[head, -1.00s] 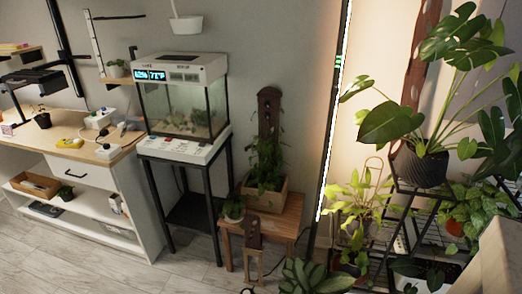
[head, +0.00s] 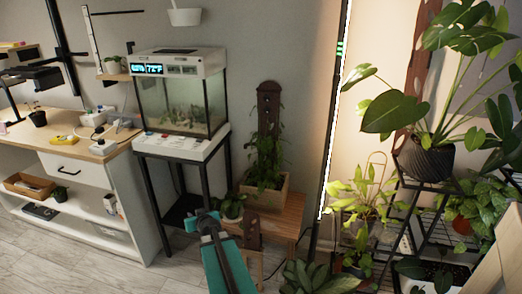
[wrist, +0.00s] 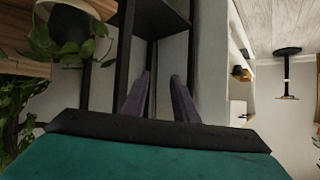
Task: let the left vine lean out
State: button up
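A leafy vine (head: 262,165) grows in a wooden planter (head: 280,184) at the foot of a tall brown board with holes (head: 268,105). Its stems and any ties are too small to tell apart, so I cannot single out a left vine. My gripper (head: 207,216) is in front of the aquarium stand, left of and nearer than the planter. In the wrist view my gripper (wrist: 162,76) has its two purple fingers apart with nothing between them. Leaves (wrist: 22,105) show at that view's left edge; I cannot tell whether they are the vine's.
A small potted plant (head: 230,207) stands on the wooden table (head: 291,221), close right of my gripper; its white pot (wrist: 100,8) also shows in the wrist view. The aquarium (head: 183,100) stands behind on a black stand (head: 150,185). A short brown board (head: 252,231) stands in front of the table.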

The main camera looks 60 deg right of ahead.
jog(key=s+d+r+m+h+b, duration=0.1)
jog(key=s+d+r+m+h, duration=0.1)
jog(key=s+d+r, duration=0.3)
jog(key=s+d+r+m+g+h+b, duration=0.1)
jog(key=s+d+r+h, duration=0.3)
jog(key=d+r, duration=0.4)
jog(key=s+d+r+m+g+h+b, duration=0.1)
jog(key=s+d+r+h, duration=0.3)
jog(key=d, duration=0.8)
notch_tip(320, 180, up, 3)
jog(key=s+m, duration=0.1)
jog(key=s, duration=0.1)
jog(key=shift+s+f+m, duration=0.2)
jog(key=shift+s+m, duration=0.15)
jog(key=shift+m, duration=0.05)
jog(key=shift+w+d, duration=0.1)
jog(key=shift+d, duration=0.05)
jog(key=b+x, duration=0.1)
jog(key=x, duration=1.2)
jog(key=shift+d+b, duration=0.25)
jog(key=shift+b, duration=0.1)
jog(key=shift+w, duration=0.1)
grip_shut()
